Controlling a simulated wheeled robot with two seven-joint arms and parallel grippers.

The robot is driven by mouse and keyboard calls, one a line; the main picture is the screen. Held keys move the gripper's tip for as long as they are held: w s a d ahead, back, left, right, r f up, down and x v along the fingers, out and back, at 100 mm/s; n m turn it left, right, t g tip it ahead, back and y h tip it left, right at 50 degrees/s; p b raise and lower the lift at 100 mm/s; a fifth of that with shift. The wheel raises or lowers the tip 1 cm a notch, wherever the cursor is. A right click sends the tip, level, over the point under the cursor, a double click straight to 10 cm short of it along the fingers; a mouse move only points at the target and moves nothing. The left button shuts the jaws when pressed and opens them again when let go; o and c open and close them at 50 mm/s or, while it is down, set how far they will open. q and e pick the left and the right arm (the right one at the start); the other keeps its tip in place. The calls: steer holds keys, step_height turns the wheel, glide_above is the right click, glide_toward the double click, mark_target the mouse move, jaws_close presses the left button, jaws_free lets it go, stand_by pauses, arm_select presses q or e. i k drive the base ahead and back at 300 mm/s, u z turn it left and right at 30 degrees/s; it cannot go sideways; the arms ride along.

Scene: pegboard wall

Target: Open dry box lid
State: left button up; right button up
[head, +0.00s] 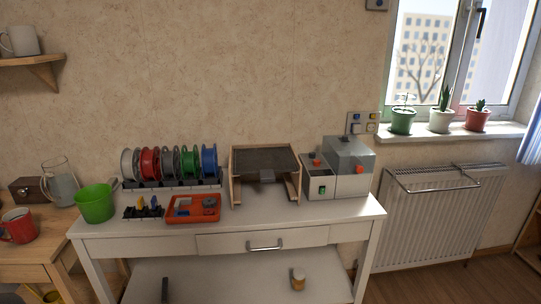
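A white and grey box-like unit (322,185) stands at the right end of the white table. A grey cover (348,154) with sloping sides sits on top of its taller right part and looks closed. I take this unit to be the dry box, but I cannot tell for sure. Neither of my grippers is in view.
The white table (225,228) also bears a wooden frame with a dark panel (265,160), coloured spools on a rack (170,184), a red tray (171,218) and a green bucket (95,205). A radiator (440,220) is at right. The tabletop's front strip is clear.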

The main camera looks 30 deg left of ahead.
mark_target(360, 170)
steer(key=z, duration=0.6)
steer(key=i, duration=1.05)
steer(key=u, duration=2.95)
